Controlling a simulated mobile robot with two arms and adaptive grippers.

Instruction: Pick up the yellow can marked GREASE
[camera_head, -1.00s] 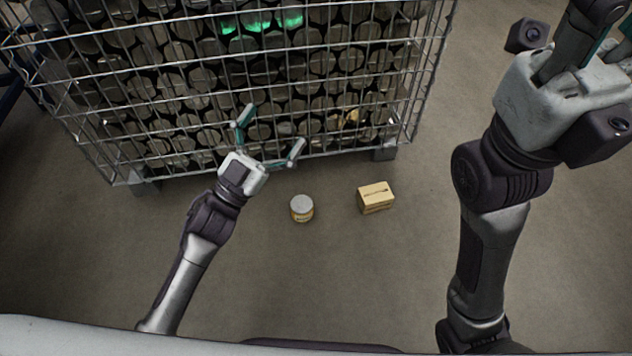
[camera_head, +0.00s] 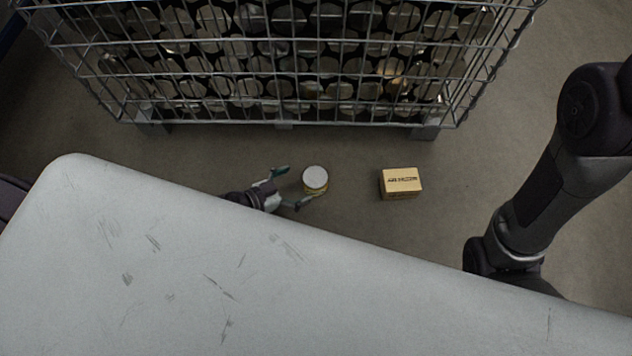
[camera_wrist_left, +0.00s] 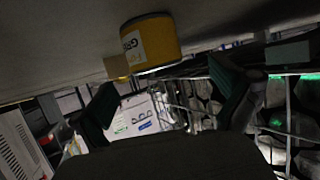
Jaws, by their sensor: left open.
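The yellow can (camera_head: 314,190) with a pale round lid stands upright on the floor in front of the wire cage. In the left wrist view the can (camera_wrist_left: 160,38) appears upside down, with part of its GREASE label showing. My left gripper (camera_head: 293,188) is low near the floor, just left of the can. Its fingers are spread and point towards the can, with nothing held between them. In the left wrist view both fingers (camera_wrist_left: 165,95) show apart, with the can just beyond them. Most of my left arm is hidden. My right gripper is out of view.
A small cardboard box (camera_head: 401,183) stands on the floor to the right of the can, with a clear gap between. The wire cage (camera_head: 285,123), filled with round pieces, stands behind them. Bare floor lies around the can.

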